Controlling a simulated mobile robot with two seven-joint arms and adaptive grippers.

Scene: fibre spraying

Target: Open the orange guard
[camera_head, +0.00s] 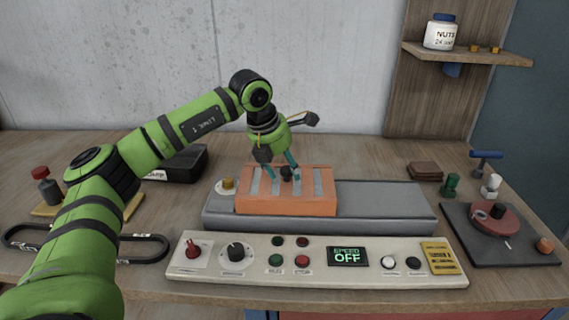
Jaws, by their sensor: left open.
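The orange guard (287,207) is a slotted box-like cover lying over the left part of the grey machine bed (385,207). A small dark knob (287,173) stands on its top. My left gripper (279,175) points down just above the guard, with its teal-tipped fingers apart on either side of the knob. I cannot tell whether the fingers touch it. The guard sits flat on the bed. My right gripper is not in view.
A control panel (320,275) with knobs, buttons and a display reading OFF runs along the front. A black box (185,163) is behind my left arm. A dark plate with a red disc (497,222) is at right. A shelf (470,54) holds a jar.

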